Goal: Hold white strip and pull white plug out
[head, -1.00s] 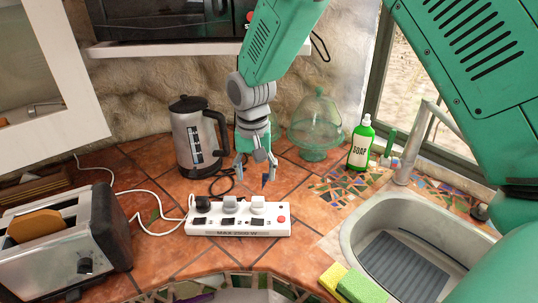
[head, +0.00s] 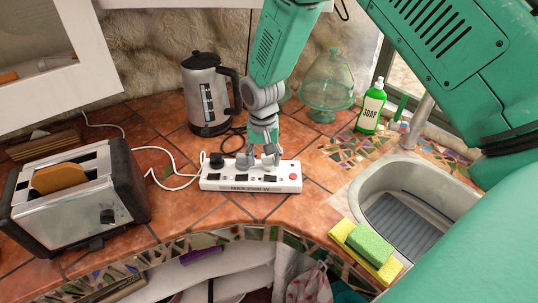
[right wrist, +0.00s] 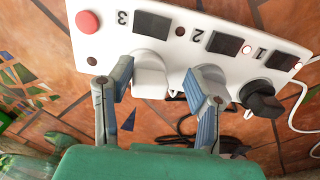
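The white power strip (head: 285,184) lies on the tiled counter. My right gripper (head: 265,159) is lowered over these plugs. In the right wrist view, the right gripper (right wrist: 158,82) is open, with a white plug (right wrist: 150,76) between its fingers, near switch 3. The fingers seem apart from this plug. My left gripper is not in view.
A toaster (head: 75,205) with bread stands at the left, a kettle (head: 207,98) behind the strip. A glass dome (head: 327,85), soap bottle (head: 371,108) and sink (head: 365,190) are to the right. Sponges (head: 368,245) lie at the front edge. A white cord runs left from the strip.

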